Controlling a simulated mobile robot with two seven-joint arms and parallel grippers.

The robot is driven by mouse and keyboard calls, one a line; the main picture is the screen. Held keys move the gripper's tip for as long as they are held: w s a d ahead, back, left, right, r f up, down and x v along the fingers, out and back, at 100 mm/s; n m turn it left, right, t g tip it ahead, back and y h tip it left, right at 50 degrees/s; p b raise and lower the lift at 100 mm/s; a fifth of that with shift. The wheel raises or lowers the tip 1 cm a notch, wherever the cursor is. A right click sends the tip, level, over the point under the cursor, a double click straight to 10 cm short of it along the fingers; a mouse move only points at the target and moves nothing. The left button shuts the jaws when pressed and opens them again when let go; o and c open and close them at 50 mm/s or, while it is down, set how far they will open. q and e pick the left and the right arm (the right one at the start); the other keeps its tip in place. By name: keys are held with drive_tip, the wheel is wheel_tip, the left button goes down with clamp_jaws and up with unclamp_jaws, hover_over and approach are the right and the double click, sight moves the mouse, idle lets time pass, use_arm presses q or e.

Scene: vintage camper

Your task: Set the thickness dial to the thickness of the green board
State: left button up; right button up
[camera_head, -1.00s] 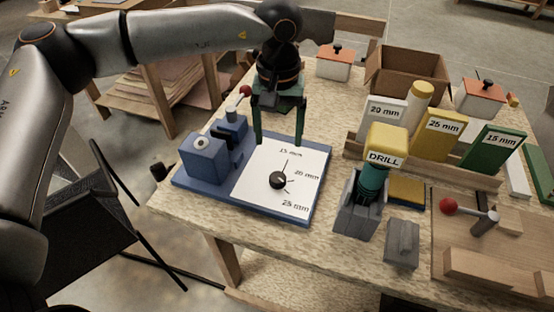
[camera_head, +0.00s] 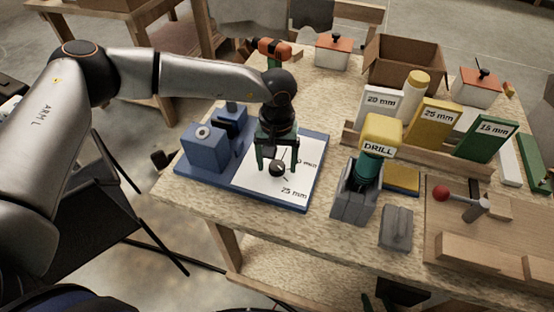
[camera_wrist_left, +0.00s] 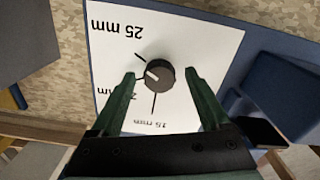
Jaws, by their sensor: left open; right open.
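The dial is a black knob (camera_head: 277,169) on a white plate (camera_head: 262,183) on a blue base. In the left wrist view the knob (camera_wrist_left: 159,74) has a white mark pointing left and slightly up, roughly between the 25 mm line and the partly hidden middle label. The 15 mm line points down there. The green board (camera_head: 487,139) stands in the rack, labelled 15 mm. My left gripper (camera_head: 277,168) is open over the dial, fingers on either side of the knob with gaps. My right gripper (camera_head: 385,301) is open, barely showing at the bottom edge.
A blue clamp-like block (camera_head: 207,150) stands on the base left of the plate. A yellow-topped drill (camera_head: 381,137) in a grey holder (camera_head: 352,197) stands to the right. White (camera_head: 378,110) and yellow (camera_head: 432,125) boards share the rack. A red-knobbed lever (camera_head: 441,193) is further right.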

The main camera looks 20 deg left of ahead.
use_arm(q)
clamp_jaws()
idle(0.6)
